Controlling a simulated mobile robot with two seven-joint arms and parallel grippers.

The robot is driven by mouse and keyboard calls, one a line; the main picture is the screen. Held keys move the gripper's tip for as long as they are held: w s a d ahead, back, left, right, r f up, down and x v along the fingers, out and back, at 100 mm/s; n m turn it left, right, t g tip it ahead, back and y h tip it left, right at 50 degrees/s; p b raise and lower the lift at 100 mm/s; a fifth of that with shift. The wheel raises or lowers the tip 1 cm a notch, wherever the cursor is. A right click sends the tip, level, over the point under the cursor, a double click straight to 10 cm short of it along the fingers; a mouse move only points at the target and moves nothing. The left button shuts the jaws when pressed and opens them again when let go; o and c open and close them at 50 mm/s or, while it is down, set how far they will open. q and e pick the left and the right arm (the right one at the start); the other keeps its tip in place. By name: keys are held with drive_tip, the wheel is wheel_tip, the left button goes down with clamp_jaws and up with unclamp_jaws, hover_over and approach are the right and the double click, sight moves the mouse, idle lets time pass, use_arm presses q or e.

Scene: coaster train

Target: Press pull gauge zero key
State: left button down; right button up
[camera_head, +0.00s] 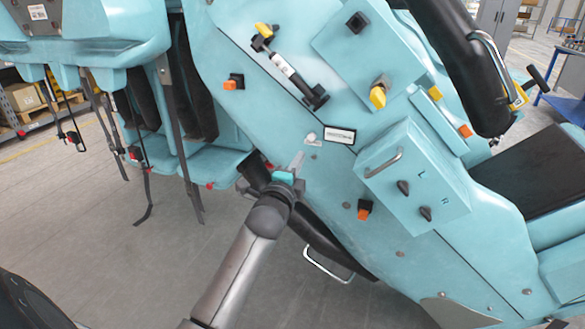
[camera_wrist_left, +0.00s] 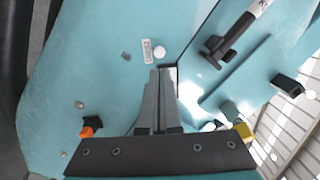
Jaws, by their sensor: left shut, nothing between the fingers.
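A small white round button (camera_head: 310,137) is set in the teal panel, and it also shows in the wrist view (camera_wrist_left: 160,52). A small lettered label (camera_wrist_left: 146,51) sits just left of it there. A black-and-white bar-shaped device (camera_head: 284,67), which may be the pull gauge, is mounted higher on the panel; its dark end shows in the wrist view (camera_wrist_left: 219,48). My left gripper (camera_head: 299,160) is shut and empty. Its fingertips (camera_wrist_left: 161,70) point at the panel just below the button; whether they touch the panel I cannot tell. My right gripper is not in view.
A white plate with a dark frame (camera_head: 340,135) is right of the button. A teal box (camera_head: 415,182) with a handle and black knobs stands out to the right. Orange-and-black fittings (camera_head: 365,209) and a yellow knob (camera_head: 378,95) also stick out.

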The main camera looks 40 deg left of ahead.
use_arm(q)
drive_tip(key=shift+p+v, duration=0.5)
drive_tip(key=shift+v, duration=1.75)
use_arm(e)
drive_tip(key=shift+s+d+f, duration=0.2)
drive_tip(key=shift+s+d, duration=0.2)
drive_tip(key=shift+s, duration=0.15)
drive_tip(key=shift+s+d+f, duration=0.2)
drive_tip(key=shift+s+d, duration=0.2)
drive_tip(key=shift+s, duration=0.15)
use_arm(q)
drive_tip(key=shift+f, duration=0.1)
